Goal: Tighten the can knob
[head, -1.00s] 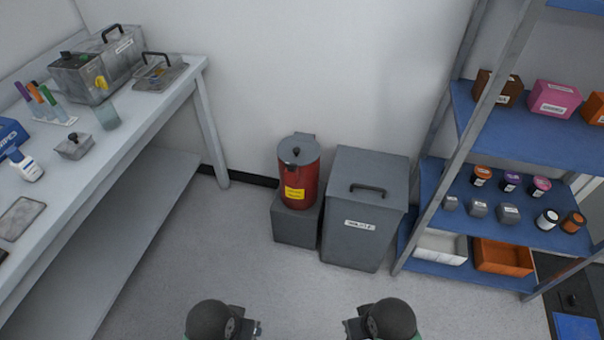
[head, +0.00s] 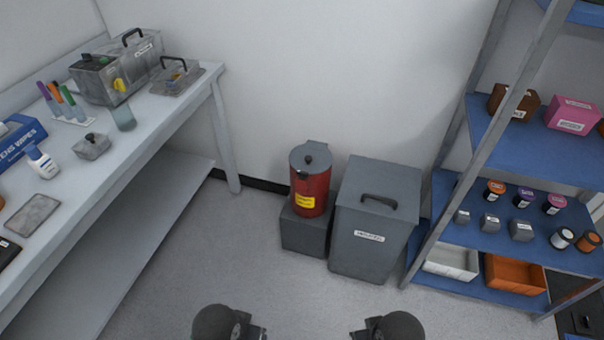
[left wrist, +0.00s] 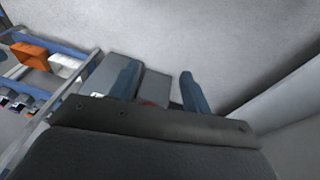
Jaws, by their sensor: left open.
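The red can (head: 310,190) has a grey lid with a small dark knob (head: 309,160) on top and a yellow label on its side. It stands upright on a grey block (head: 304,234) against the wall. My left gripper (head: 262,334) is at the bottom edge of the head view, well short of the can. In the left wrist view its two fingers (left wrist: 160,88) are apart with nothing between them; a small bit of red shows beyond. My right gripper (head: 354,334) is also at the bottom edge, mostly cut off, so its opening is unclear.
A grey lidded bin (head: 374,225) stands right of the can. A blue-shelved rack (head: 450,215) with boxes, jars and trays is at right. A grey bench (head: 150,125) with containers and bottles is at left. The floor (head: 235,260) before the can is clear.

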